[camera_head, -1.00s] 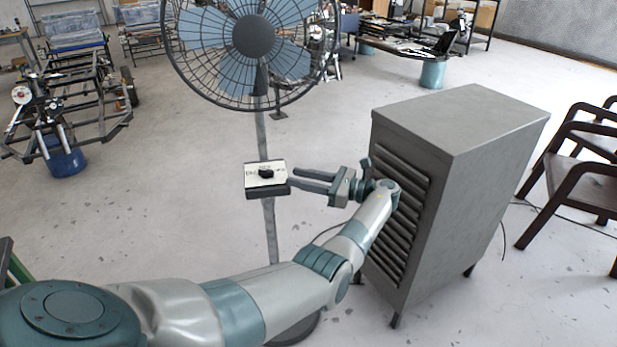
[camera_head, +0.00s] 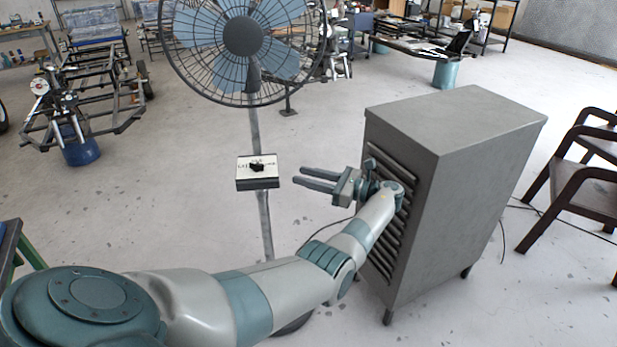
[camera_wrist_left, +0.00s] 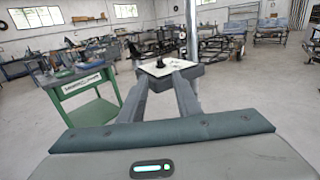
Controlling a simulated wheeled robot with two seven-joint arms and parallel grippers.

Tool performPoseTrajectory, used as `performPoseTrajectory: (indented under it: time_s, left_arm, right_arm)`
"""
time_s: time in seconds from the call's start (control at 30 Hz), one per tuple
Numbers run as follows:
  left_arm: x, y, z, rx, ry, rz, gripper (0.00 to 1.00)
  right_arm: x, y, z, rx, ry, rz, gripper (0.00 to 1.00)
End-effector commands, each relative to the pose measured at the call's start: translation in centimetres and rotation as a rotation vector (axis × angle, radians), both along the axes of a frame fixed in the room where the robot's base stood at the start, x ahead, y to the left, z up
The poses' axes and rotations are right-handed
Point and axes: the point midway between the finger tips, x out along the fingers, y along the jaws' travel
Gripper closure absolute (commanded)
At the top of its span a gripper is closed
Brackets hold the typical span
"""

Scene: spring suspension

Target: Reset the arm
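My left gripper (camera_head: 299,176) is in the middle of the head view, its two fingers parallel with a gap between them. It is open and empty, just right of the control box (camera_head: 258,183) and apart from it. The box sits on the pole of a standing fan (camera_head: 244,36) and has a black knob (camera_head: 257,167) on its pale top face. In the left wrist view, the open fingers (camera_wrist_left: 162,77) point toward the box, with the knob (camera_wrist_left: 160,63) beyond the gap. My right gripper is not in view.
A grey louvred cabinet (camera_head: 455,125) stands right of the gripper, close to my left wrist. Brown chairs (camera_head: 575,180) are at the far right. A wheeled frame (camera_head: 90,100) stands at the left, and a green-framed table (camera_wrist_left: 88,90) shows in the wrist view. Open floor lies between.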

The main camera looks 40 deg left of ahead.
Motion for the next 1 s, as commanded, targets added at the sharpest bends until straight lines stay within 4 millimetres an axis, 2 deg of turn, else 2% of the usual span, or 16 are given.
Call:
performPoseTrajectory:
  time_s: [0.37,0.47,0.57,0.67,0.77,1.0]
  left_arm:
    - [0.0,0.0,-0.1,-0.001,0.000,-0.002,0.70]
    - [0.0,0.0,-1.0,-0.009,-0.005,-0.017,0.70]
    - [0.0,0.1,-3.2,-0.030,-0.019,-0.054,0.70]
    - [-0.1,0.1,-6.9,-0.072,-0.047,-0.114,0.70]
    - [-0.4,-0.2,-11.9,-0.137,-0.095,-0.188,0.70]
    - [-3.0,-2.8,-26.4,-0.373,-0.271,-0.345,0.70]
  right_arm:
    - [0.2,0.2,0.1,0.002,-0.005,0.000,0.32]
    - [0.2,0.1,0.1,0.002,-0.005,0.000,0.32]
    - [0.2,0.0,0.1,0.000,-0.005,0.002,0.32]
    - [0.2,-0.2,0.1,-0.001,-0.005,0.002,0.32]
    - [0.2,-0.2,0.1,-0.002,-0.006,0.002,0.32]
    - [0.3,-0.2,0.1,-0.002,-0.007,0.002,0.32]
